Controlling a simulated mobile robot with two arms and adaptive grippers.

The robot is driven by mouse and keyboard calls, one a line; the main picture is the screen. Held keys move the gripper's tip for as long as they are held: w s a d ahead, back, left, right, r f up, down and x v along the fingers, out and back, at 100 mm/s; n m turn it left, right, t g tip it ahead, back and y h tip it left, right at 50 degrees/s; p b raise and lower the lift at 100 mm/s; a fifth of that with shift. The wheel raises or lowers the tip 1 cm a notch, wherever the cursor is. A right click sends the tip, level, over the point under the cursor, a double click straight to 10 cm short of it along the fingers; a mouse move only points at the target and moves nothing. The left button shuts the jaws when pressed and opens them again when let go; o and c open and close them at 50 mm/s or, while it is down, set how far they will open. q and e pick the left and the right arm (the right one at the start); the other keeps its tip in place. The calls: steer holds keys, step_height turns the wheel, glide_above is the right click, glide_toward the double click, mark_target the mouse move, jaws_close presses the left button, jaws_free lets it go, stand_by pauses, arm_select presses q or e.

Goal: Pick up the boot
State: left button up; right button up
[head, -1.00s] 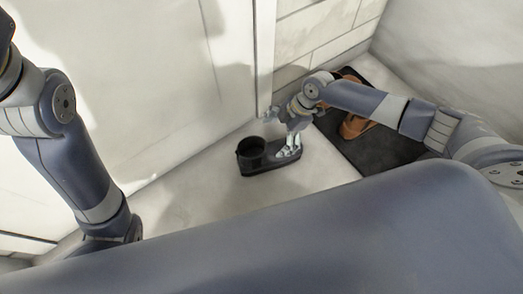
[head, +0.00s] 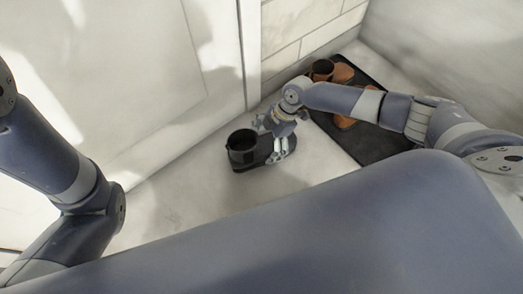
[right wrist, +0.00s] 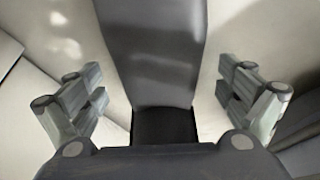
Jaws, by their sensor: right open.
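A black boot (head: 242,152) stands upright on the pale floor in the head view, its round opening facing up and its toe pointing right. My right gripper (head: 271,139) is over the toe part, coming down from the upper right. In the right wrist view the boot (right wrist: 157,50) runs between the two spread fingers of the right gripper (right wrist: 160,80), with a gap on each side. The right gripper is open and holds nothing. My left arm shows at the left edge of the head view; its gripper is out of view.
A dark mat (head: 372,141) lies to the right, with brown shoes (head: 343,74) on it, partly hidden behind my right arm. A white door (head: 150,80) and a tiled wall (head: 300,35) stand behind the boot. The floor (head: 200,200) in front of the boot is clear.

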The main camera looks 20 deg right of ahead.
mark_target(261, 149)
steer(key=b+x, duration=0.2)
steer(key=x, duration=0.1)
steer(key=shift+a+f, duration=0.1)
steer(key=shift+f, duration=0.2)
steer(key=shift+r, duration=0.1)
steer(key=c, duration=1.4)
steer(key=shift+c, duration=0.2)
steer(key=shift+r, duration=0.1)
